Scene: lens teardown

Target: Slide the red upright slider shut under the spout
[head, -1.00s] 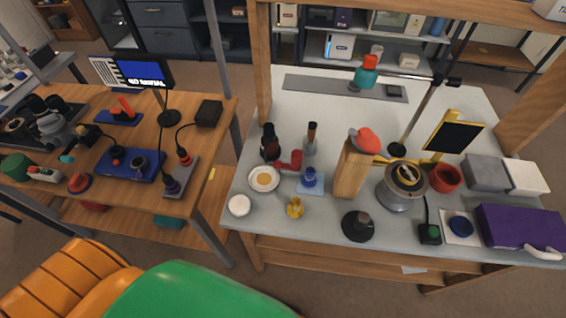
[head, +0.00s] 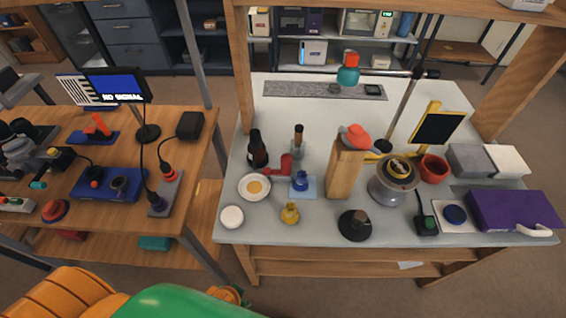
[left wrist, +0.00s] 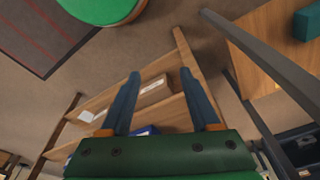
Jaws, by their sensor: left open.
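My left gripper (left wrist: 161,73) is open and empty in the left wrist view, its two blue fingers apart, with the floor and wooden shelves beyond them. In the head view my green and orange arm shows at the bottom left, and the fingers cannot be made out. Several red parts show in the head view. A red piece (head: 285,164) is beside the dark bottle on the bench. I cannot tell which is the slider, and no spout is clear.
The grey-white bench (head: 325,226) holds a metal pot (head: 392,187), a dark bottle (head: 257,151), a purple case (head: 512,211) and a yellow-framed board (head: 437,127). The bench's back middle is fairly clear.

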